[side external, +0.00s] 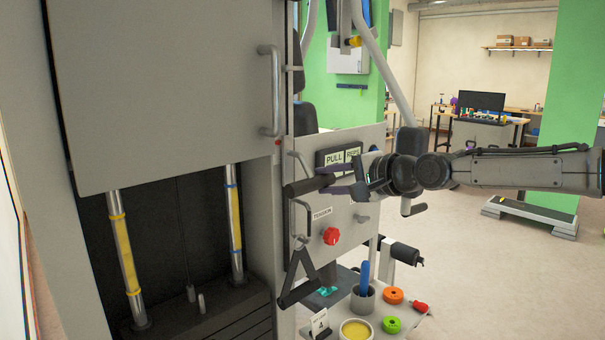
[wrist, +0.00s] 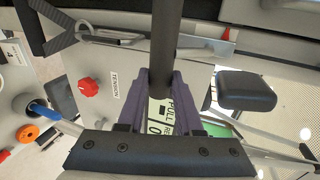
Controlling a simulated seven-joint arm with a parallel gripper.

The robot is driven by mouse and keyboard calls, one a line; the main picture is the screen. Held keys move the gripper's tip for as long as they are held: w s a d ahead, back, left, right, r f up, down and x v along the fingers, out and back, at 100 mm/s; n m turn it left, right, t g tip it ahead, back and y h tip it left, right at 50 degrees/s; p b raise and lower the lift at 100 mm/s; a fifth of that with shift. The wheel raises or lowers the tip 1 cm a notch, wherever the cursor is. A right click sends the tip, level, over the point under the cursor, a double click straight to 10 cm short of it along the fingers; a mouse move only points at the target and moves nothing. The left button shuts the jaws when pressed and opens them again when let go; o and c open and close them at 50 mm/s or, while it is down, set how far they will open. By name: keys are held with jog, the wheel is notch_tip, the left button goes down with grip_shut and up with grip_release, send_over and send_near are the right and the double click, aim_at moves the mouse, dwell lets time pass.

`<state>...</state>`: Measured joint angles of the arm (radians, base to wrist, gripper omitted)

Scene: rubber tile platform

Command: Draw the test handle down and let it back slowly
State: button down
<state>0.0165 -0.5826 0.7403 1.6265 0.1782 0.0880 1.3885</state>
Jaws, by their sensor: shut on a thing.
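The test handle is a dark cylindrical bar (side external: 303,187) sticking out in front of the grey machine panel, beside the PULL label (side external: 334,158). My gripper (side external: 342,181) reaches it from the right and is shut on it. In the wrist view the bar (wrist: 166,40) runs up from between the two purple fingers of my gripper (wrist: 162,82). The gripped part of the bar is partly hidden by the fingers. A PULL display (wrist: 160,115) shows partly behind the fingers.
A red tension knob (side external: 331,236) sits below the handle. A black triangular strap handle (side external: 299,281) hangs at lower left of it. A small shelf (side external: 410,328) holds a grey cup (side external: 362,300), a yellow-filled bowl (side external: 356,330) and coloured rings.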

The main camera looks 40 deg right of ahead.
jog(key=shift+f, duration=0.1)
jog(key=shift+f, duration=5.45)
jog(key=shift+r, duration=4.9)
grip_release()
jog(key=shift+r, duration=0.35)
jog(key=v, duration=0.7)
jog(key=shift+r, duration=0.15)
